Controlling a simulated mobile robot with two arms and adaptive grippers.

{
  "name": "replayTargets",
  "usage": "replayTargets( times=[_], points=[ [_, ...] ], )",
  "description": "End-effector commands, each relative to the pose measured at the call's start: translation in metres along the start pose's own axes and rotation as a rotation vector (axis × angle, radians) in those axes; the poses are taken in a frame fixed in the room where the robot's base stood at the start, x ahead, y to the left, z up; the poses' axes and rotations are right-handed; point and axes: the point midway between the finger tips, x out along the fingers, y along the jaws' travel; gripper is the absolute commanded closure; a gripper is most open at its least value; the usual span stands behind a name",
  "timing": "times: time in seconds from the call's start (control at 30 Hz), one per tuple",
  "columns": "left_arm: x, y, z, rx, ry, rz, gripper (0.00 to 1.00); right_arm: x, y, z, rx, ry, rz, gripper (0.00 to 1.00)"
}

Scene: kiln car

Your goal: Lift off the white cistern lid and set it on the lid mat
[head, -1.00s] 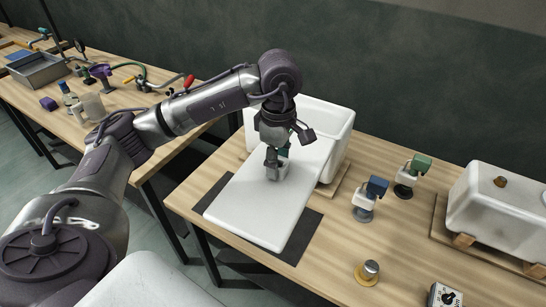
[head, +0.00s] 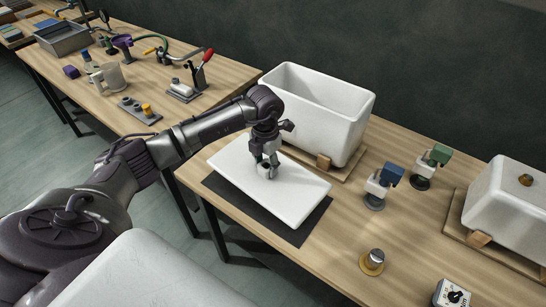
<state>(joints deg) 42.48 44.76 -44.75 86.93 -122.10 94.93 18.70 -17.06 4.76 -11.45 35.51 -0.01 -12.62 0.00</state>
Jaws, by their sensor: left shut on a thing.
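The white cistern lid (head: 290,201) is a flat white slab over the dark lid mat (head: 240,220), whose front and left edges show around it. The lid lies about level; I cannot tell whether it touches the mat. My left gripper (head: 266,172) is at the middle of the lid's top, shut on a small knob there that the fingers mostly hide. The white cistern (head: 335,125) stands open behind the lid on a wooden base. My right gripper is not in view.
Two clamp-like tools with blue (head: 385,182) and green (head: 430,163) heads stand right of the mat. A brass-based knob (head: 373,262) and a dial box (head: 452,293) are at the front. A second lidded cistern (head: 510,205) stands at the right. Another bench (head: 215,80) is at the left.

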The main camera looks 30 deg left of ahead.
Motion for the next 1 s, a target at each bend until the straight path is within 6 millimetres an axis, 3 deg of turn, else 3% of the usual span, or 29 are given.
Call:
replayTargets(
  times=[0.17,0.6,1.0],
  points=[
    [0.007,0.005,0.000,-0.077,-0.005,-0.002,1.00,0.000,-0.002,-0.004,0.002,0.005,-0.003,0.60],
    [0.008,0.006,0.000,-0.080,-0.006,0.000,1.00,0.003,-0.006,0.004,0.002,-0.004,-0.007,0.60],
    [0.033,0.005,0.000,-0.079,-0.003,-0.001,1.00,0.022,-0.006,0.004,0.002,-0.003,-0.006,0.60]
  ],
)
